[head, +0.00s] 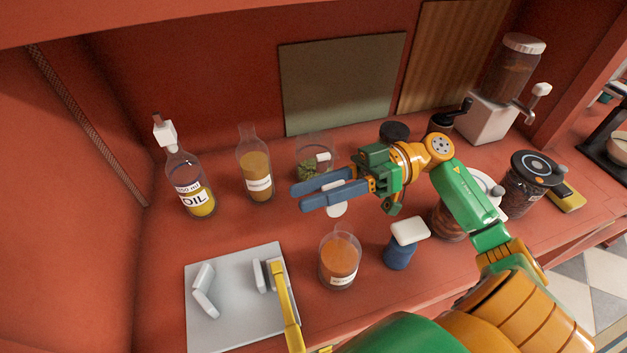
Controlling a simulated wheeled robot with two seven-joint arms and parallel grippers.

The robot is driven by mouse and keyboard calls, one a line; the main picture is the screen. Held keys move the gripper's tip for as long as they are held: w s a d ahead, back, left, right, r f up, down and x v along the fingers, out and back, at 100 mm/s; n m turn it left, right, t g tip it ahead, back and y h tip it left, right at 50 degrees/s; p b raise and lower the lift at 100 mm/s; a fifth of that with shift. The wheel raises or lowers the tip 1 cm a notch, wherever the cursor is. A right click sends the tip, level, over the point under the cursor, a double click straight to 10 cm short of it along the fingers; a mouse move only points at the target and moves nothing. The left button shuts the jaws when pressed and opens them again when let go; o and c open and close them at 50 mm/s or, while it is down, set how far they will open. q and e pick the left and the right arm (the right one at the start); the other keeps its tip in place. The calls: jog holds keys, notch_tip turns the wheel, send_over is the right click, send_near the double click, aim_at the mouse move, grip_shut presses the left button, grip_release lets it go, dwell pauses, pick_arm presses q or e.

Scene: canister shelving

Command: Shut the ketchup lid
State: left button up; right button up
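An open-topped clear jar (340,262) with orange-red contents stands at the front centre; its small label is too blurred to read, so I cannot confirm that it is the ketchup. A white rounded piece (336,203), possibly a raised lid, shows above and behind this jar, partly covered by my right gripper's fingers. My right gripper (300,198) reaches in from the right with its blue fingers pointing left. My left gripper is not visible.
An oil bottle (191,187) and a yellow-brown bottle (256,172) stand at the back left. A jar of green contents (308,166) is behind my fingers. A blue white-topped container (399,252) stands right of the front jar. A grey board (215,322) lies front left.

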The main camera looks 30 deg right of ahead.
jog(key=shift+a, duration=0.1)
grip_shut()
